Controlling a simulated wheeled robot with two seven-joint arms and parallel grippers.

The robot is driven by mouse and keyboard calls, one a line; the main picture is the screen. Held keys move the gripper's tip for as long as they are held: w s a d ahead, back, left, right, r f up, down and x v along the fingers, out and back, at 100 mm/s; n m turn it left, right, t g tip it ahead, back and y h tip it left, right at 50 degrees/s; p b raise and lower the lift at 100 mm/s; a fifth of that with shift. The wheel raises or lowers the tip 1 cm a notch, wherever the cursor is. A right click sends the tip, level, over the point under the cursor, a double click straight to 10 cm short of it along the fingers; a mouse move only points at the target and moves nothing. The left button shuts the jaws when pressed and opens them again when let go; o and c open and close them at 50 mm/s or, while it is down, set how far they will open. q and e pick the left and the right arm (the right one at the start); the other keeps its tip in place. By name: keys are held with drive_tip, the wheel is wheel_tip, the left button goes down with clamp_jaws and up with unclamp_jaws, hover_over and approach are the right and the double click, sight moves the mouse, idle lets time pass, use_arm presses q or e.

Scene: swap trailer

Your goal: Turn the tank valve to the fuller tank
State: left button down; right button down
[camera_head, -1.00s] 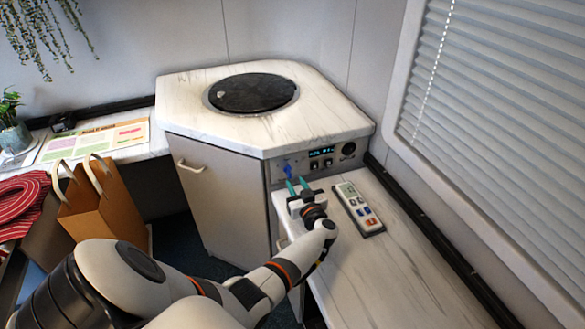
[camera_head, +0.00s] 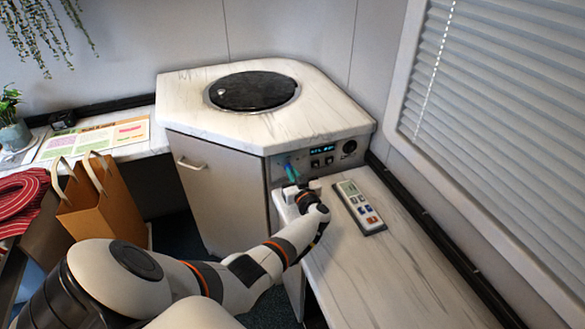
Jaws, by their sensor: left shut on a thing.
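The blue tank valve handle (camera_head: 287,164) is on the grey control panel (camera_head: 306,164) at the front of the marble-topped cabinet. My left gripper (camera_head: 290,171) is at the valve, with its green-tipped fingers shut on the handle, partly hiding it. A small lit display (camera_head: 322,149) with blue digits sits right of the valve, too small to read. Black switches (camera_head: 321,162) are below it. My right gripper is not in view.
A white handheld device (camera_head: 360,207) lies on the marble-look counter (camera_head: 385,265) right of my arm. A round black lid (camera_head: 254,91) is set in the cabinet top. A paper bag (camera_head: 105,210) stands at left. Blinds (camera_head: 490,110) cover the window at right.

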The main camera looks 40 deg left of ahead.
use_arm(q)
drive_tip(key=n, duration=0.2)
drive_tip(key=n+b, duration=0.1)
drive_tip(key=n, duration=0.2)
drive_tip(key=shift+s+f+n, duration=0.15)
drive_tip(key=shift+f+n, duration=0.05)
drive_tip(key=shift+n, duration=0.1)
drive_tip(key=n+b, duration=0.2)
drive_tip(key=n, duration=0.3)
drive_tip(key=shift+n, duration=0.3)
idle(0.5)
drive_tip(key=c, duration=1.5)
unclamp_jaws()
drive_tip(key=shift+s+d+r, duration=0.1)
drive_tip(key=shift+s+d+r, duration=0.1)
drive_tip(key=shift+d, duration=0.2)
drive_tip(key=p+v, duration=0.5)
drive_tip(key=v, duration=0.5)
drive_tip(key=shift+s+d, duration=0.15)
drive_tip(key=shift+d, duration=0.05)
drive_tip(key=shift+s+d, duration=0.2)
drive_tip(key=shift+d, duration=0.1)
